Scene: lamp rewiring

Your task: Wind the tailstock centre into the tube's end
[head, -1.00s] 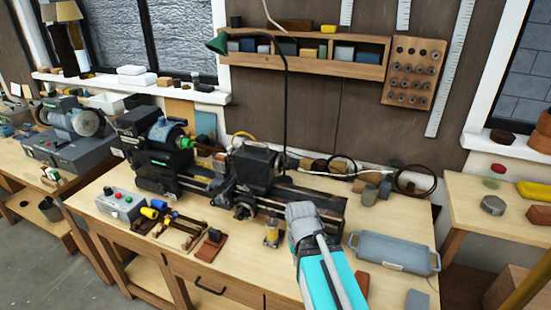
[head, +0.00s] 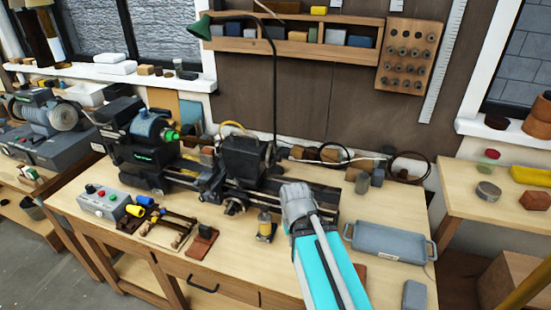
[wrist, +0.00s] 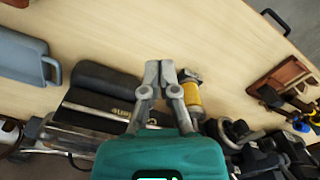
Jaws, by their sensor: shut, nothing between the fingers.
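The lathe stands on the bench, with its headstock (head: 150,125) at the left and a green piece (head: 172,135) at its spindle. A dark block (head: 245,160) sits mid-bed; I cannot tell whether it is the tailstock or the carriage. I cannot make out the tube or the centre's point. My gripper (wrist: 165,68) is shut and empty, above the front of the lathe bed's right part. In the head view, my arm's grey end (head: 297,203) hides the fingertips and part of the bed. The bed (head: 325,203) shows beside it.
A grey-blue tray (head: 390,243) lies to the right. A control box (head: 105,205) and small tools (head: 165,222) lie at the left front. A lamp (head: 273,95) rises behind the lathe.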

